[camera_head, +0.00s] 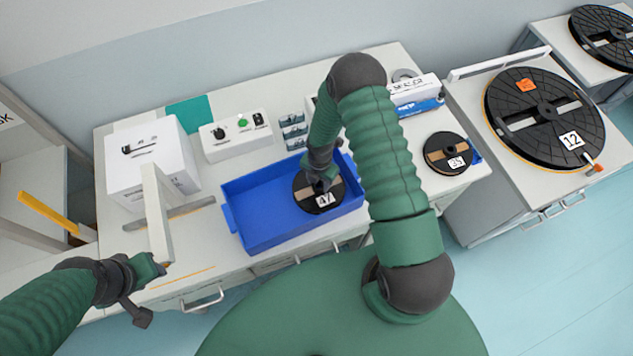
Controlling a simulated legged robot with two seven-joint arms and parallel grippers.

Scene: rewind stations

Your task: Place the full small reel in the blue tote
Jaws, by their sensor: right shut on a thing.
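The blue tote (262,236) sits on the worktable, near its front edge. A small black reel (302,204) with a white label "47" is over the right part of the tote, within its outline. I cannot tell whether it touches the tote's floor. My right gripper (319,184) is shut on this reel at its centre, and my gripper and wrist hide part of it. Another small reel (440,165), labelled "39" or similar, lies at the table's right end. My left gripper (158,270) is at the table's front left, far from both reels; its fingers are unclear.
A control box (236,136) with a green button and small grey bins (293,132) are behind the tote. A large reel (540,112), labelled "12", lies on the right-hand stand.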

